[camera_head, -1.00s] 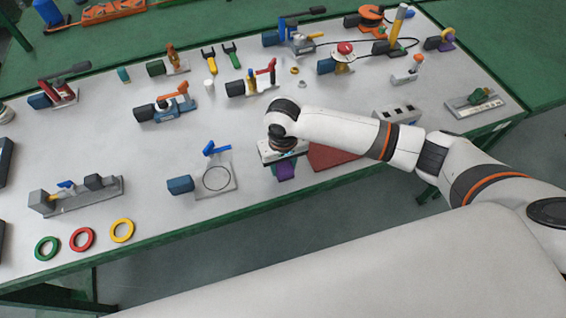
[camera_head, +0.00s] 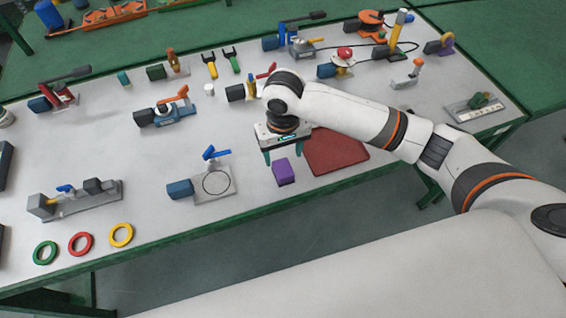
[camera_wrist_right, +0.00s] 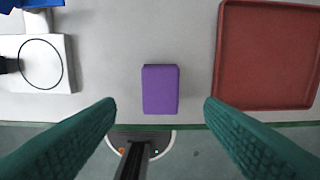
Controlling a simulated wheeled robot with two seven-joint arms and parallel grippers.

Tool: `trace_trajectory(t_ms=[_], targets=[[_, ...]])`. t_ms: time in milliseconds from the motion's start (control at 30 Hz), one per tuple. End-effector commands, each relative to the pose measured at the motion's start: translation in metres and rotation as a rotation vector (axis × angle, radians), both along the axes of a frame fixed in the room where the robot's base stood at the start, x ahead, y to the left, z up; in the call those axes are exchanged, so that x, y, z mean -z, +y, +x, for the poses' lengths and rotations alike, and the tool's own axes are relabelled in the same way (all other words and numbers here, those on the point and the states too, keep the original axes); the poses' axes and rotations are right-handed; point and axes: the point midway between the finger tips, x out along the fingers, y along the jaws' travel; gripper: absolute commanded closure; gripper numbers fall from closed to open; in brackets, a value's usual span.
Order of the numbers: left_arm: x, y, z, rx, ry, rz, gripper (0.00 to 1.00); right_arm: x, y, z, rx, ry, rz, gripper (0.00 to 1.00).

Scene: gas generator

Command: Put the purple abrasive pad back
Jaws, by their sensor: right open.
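The purple abrasive pad (camera_head: 284,171) lies flat on the white table near its front edge, left of a red tray (camera_head: 336,152). In the right wrist view the pad (camera_wrist_right: 160,89) is centred between the fingers, and the red tray (camera_wrist_right: 265,55) is to its right with bare table between them. My right gripper (camera_head: 288,152) hangs above the pad, its green fingers spread. In the wrist view the gripper (camera_wrist_right: 158,106) is open and empty, its fingers apart from the pad. My left gripper is not in view.
A blue-handled valve on a white plate (camera_head: 214,184) stands left of the pad. Green, red and yellow rings (camera_head: 121,233) lie at the front left. Several valves and fittings fill the table's back. The tray looks empty.

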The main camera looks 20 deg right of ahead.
Motion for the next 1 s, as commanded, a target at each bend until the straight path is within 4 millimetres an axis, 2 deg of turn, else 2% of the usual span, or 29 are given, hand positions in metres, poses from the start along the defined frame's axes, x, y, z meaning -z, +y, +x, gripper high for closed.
trace_trajectory(t_ms=[100, 333, 867, 1000], targets=[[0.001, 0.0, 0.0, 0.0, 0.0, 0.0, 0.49, -0.022, 0.0, 0.001, 0.0, -0.003, 0.001, 0.37], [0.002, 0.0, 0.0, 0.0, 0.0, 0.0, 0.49, -0.043, 0.0, 0.0, 0.001, 0.0, 0.001, 0.37], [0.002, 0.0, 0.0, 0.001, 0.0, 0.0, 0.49, -0.044, 0.0, 0.0, 0.0, 0.001, 0.0, 0.37], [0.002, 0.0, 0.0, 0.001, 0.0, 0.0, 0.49, -0.035, 0.009, -0.008, -0.034, -0.005, 0.03, 0.37]])
